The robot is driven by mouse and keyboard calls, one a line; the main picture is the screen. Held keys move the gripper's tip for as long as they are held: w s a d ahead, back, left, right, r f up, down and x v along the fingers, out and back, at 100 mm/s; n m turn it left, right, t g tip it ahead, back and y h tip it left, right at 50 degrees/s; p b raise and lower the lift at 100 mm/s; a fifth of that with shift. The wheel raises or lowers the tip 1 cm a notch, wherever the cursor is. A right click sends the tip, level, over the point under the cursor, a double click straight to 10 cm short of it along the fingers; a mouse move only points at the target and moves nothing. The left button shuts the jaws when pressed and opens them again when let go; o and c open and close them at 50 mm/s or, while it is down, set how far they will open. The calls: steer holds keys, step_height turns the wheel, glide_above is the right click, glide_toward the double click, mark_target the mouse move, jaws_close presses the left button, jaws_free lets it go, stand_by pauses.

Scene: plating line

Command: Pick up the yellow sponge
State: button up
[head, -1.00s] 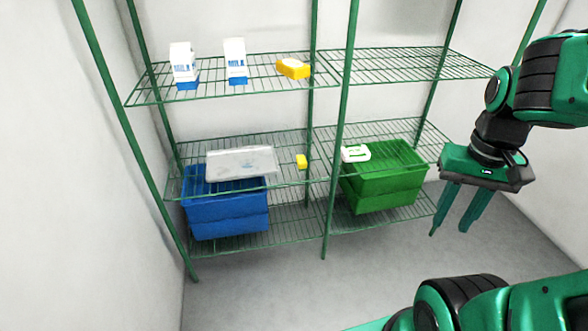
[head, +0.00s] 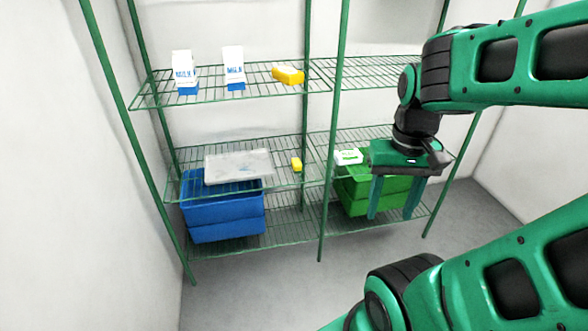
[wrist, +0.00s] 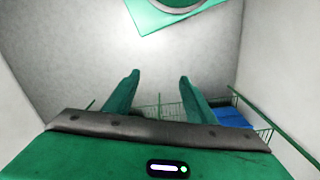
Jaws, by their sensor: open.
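Two yellow items show in the head view. A larger yellow block (head: 288,75) lies on the upper wire shelf, right of the milk cartons. I cannot tell for sure which one is the sponge. My gripper (head: 391,215) is open and empty, fingers pointing down, in front of the green crate and to the right of both blocks. In the wrist view my gripper (wrist: 158,78) has nothing between its fingers, and neither yellow block shows.
Two milk cartons (head: 184,72) (head: 233,68) stand on the upper shelf. A pale tray (head: 238,167) is on the middle shelf above a blue crate (head: 228,217). A white-and-green item (head: 348,157) sits above the green crate (head: 354,196). A green post (head: 331,130) divides the shelf bays.

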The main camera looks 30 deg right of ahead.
steer(key=n+t+h, duration=0.1)
steer(key=n+t, duration=0.2)
steer(key=t, duration=0.1)
glide_above(297, 162)
steer(key=s+a, duration=0.2)
steer(key=s, duration=0.2)
step_height(297, 162, down, 21)
steer(key=x, duration=0.6)
steer(key=shift+w+d+r, duration=0.1)
steer(key=shift+w+d, duration=0.1)
steer(key=shift+w, duration=0.05)
steer(key=shift+d+x, duration=0.2)
steer(key=shift+x, duration=1.15)
steer(key=shift+d+x, duration=0.2)
steer(key=shift+x, duration=1.15)
steer(key=shift+w+r, duration=0.1)
steer(key=c, duration=1.2)
